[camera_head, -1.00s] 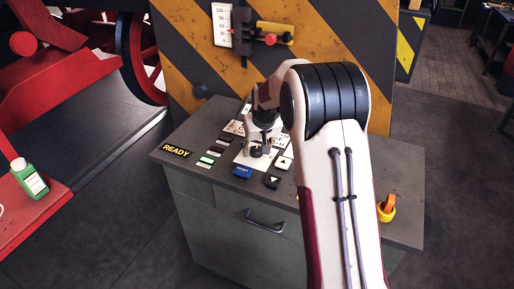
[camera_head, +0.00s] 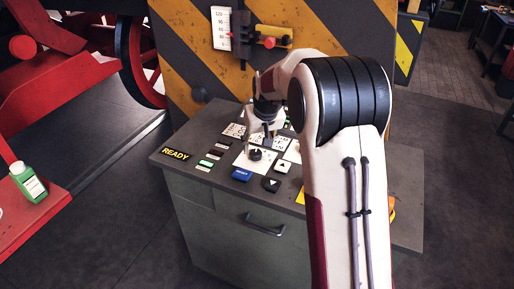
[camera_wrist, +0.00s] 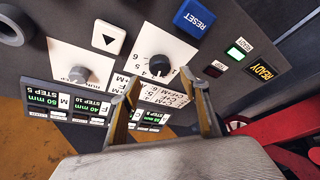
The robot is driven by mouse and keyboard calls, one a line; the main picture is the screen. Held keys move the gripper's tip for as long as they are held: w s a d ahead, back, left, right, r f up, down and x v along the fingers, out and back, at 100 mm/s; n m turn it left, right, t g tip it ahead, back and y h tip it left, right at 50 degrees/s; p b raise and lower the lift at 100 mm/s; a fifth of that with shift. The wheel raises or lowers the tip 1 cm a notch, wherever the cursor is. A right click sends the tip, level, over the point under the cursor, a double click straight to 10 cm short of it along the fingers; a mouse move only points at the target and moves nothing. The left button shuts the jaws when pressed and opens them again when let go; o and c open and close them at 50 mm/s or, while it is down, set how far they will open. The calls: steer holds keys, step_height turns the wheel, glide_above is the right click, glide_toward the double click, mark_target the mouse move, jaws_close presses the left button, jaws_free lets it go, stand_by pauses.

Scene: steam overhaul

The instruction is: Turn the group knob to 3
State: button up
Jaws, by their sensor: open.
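The black round knob (camera_wrist: 157,67) sits on a white plate with digits around it, 4, 5 and 6 among them. A small pale mark shows on the knob's lower side in the wrist view, but which digit it meets is too small to tell. The knob also shows in the head view (camera_head: 256,154), uncovered. My gripper (camera_wrist: 165,84) is open and empty, its two fingers apart and below the knob in the wrist picture. In the head view my gripper (camera_head: 262,138) is above the panel, just behind the knob, and appears clear of it.
A grey knob (camera_wrist: 78,74) on another white plate is beside it. A blue RESET button (camera_wrist: 195,18), a white arrow button (camera_wrist: 108,37) and a lit READY sign (camera_wrist: 262,71) are close by. Small green displays (camera_wrist: 45,100) line the panel. A striped wall (camera_head: 340,30) stands behind.

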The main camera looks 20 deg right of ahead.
steer(key=v, duration=0.6)
steer(key=shift+r, duration=0.2)
steer(key=shift+s, duration=0.15)
steer(key=s+a+r, duration=0.2)
steer(key=s+a, duration=0.1)
steer(key=s, duration=0.9)
steer(key=s+a+r, duration=0.2)
steer(key=s+a, duration=0.1)
steer(key=s, duration=1)
steer(key=s+a+r+t, duration=0.1)
steer(key=s+a+r, duration=0.1)
steer(key=s, duration=1.1)
steer(key=shift+s+a+n, duration=0.2)
steer(key=shift+a+n, duration=0.2)
steer(key=shift+a, duration=0.4)
stand_by(0.6)
